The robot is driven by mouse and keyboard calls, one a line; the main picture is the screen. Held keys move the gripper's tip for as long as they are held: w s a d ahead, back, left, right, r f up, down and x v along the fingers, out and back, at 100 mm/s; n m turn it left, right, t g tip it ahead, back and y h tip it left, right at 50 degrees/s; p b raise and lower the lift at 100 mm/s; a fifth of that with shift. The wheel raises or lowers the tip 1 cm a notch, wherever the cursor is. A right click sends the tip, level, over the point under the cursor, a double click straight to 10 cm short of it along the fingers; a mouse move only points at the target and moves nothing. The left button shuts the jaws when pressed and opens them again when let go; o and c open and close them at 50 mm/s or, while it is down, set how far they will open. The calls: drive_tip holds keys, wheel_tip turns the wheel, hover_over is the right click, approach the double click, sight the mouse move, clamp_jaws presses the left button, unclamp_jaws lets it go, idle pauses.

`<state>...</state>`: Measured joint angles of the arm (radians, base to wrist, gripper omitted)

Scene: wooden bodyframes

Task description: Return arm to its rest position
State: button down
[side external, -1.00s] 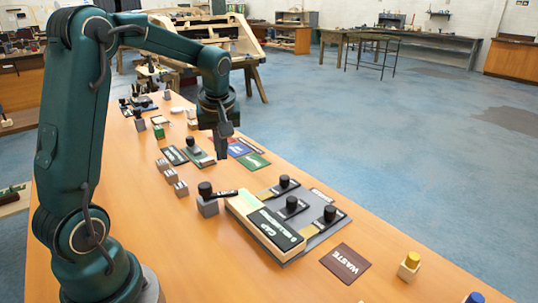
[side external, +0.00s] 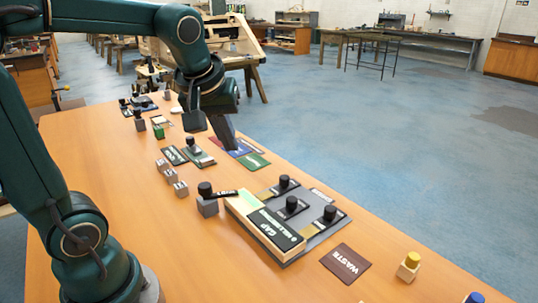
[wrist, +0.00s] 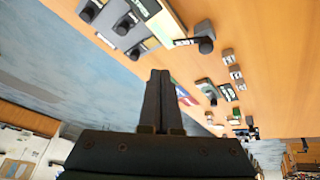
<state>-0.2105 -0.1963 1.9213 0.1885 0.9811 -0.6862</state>
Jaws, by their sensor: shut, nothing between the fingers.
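My gripper (side external: 222,134) is dark and shut, with nothing between its fingers. In the side view it hangs in the air above the far middle of the wooden table (side external: 105,205), tilted, over the area of the coloured cards. In the wrist view the two fingers (wrist: 160,78) stand side by side, pressed together, and point up in the picture. The gripper appears apart from every object on the table.
A grey board (side external: 318,236) with black-knobbed pieces and a black-and-cream box (side external: 276,230) lies at the table's middle. A grey block with a black-knobbed piece (side external: 207,206), small blocks (side external: 171,177), coloured cards (side external: 253,161) and a WASTE card (side external: 345,263) are nearby. The near left tabletop is clear.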

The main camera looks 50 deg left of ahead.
drive_tip(key=s+d+f+m+t+h, duration=0.1)
drive_tip(key=s+d+f+m+h, duration=0.25)
drive_tip(key=s+d+m, duration=0.6)
drive_tip(key=w+a+r+n+g+y, duration=0.1)
drive_tip(key=w+a+n+g+y, duration=0.25)
drive_tip(key=w+a+n, duration=1.1)
drive_tip(key=shift+m+g+y, duration=0.25)
drive_tip(key=shift+m+y, duration=0.05)
drive_tip(key=shift+m, duration=0.4)
drive_tip(key=a+f, duration=0.2)
drive_tip(key=f, duration=0.2)
drive_tip(key=a+f, duration=0.3)
drive_tip(key=f, duration=0.1)
drive_tip(key=a+f, duration=0.2)
drive_tip(key=f, duration=0.2)
drive_tip(key=shift+s+a+f, duration=0.2)
drive_tip(key=shift+s+a, duration=0.1)
drive_tip(key=shift+s, duration=0.05)
drive_tip(key=shift+d+f, duration=0.15)
drive_tip(key=shift+f, duration=0.15)
drive_tip(key=shift+s+d+r, duration=0.1)
drive_tip(key=shift+s+d, duration=0.3)
drive_tip(key=shift+d, duration=0.4)
drive_tip(key=shift+s+d, duration=0.35)
drive_tip(key=shift+d, duration=0.45)
